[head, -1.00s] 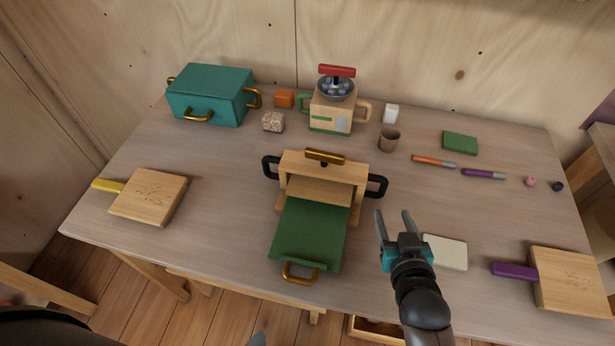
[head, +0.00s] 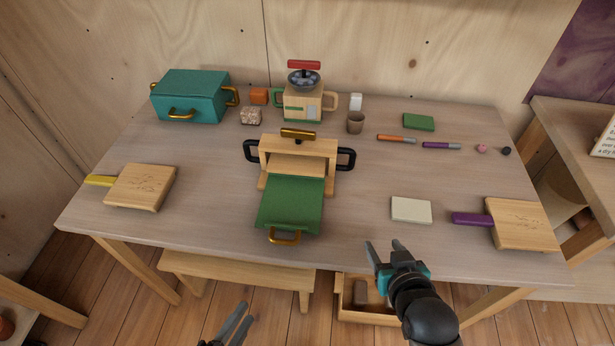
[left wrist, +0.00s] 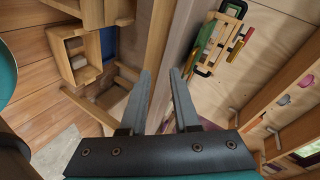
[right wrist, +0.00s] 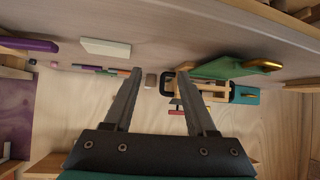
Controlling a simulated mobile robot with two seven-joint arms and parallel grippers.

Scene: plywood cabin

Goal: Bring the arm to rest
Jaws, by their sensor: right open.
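My right gripper (head: 383,252) is open and empty in the head view, in front of the table's near edge, below the cream block. Its two fingers (right wrist: 162,105) also stand apart in the right wrist view with nothing between them. My left gripper (head: 238,324) is at the bottom of the head view, over the floor in front of the table. Its fingers are apart and empty in the left wrist view (left wrist: 160,92). Neither gripper touches anything.
The table (head: 365,185) carries a wooden press with a green plate (head: 290,205), a teal box (head: 192,97), a cream block (head: 411,210) and two paddle boards (head: 140,187) (head: 522,224). A bench (head: 236,270) and an open drawer (head: 350,310) are below the near edge.

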